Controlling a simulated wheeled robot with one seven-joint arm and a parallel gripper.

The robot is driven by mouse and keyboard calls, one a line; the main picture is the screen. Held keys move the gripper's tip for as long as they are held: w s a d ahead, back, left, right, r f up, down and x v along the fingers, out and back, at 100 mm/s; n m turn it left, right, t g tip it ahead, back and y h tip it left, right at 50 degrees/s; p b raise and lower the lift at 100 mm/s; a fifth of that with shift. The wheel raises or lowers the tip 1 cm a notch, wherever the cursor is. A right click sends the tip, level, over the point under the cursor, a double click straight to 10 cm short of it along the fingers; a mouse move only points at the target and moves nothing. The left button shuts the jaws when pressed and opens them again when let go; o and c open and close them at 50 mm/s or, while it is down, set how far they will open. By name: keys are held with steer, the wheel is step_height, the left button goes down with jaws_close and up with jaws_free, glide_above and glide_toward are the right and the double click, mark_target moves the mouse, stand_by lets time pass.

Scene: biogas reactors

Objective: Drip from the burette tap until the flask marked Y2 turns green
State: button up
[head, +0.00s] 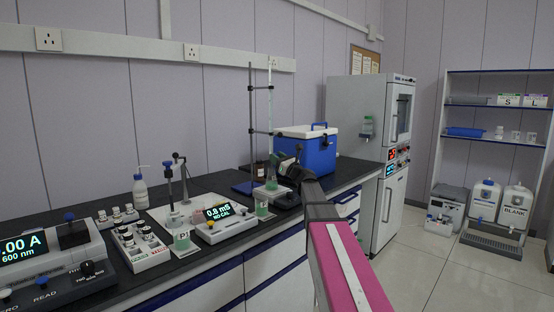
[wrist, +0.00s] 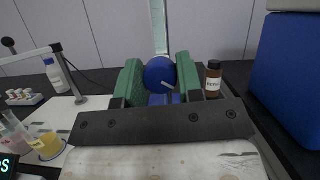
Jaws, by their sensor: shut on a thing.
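The burette (head: 270,105) is a tall clear tube clamped to a dark stand rod (head: 251,120) in the head view. Its blue round tap (wrist: 160,74) has a pale mark and sits between the green fingers of my gripper (wrist: 158,85) in the wrist view. My gripper is shut on the tap. The wrist view hides the flask.
A blue cooler box (head: 310,154) stands just right of the burette. An amber bottle (wrist: 213,82) is close to my right finger. A meter (head: 222,220), labelled flask (head: 181,238) and vial rack (head: 140,246) stand to the left. A yellow-filled beaker (wrist: 48,146) is lower left.

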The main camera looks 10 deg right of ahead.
steer(key=n+g+y, duration=0.1)
steer(key=n, duration=0.1)
steer(key=n+g, duration=0.1)
steer(key=n, duration=0.2)
steer(key=shift+y, duration=0.4)
steer(key=shift+n+g+y, duration=0.5)
steer(key=shift+n+g, duration=0.4)
steer(key=shift+n, duration=1.6)
steer(key=o, duration=0.9)
steer(key=shift+o, duration=0.2)
steer(key=v, duration=1.1)
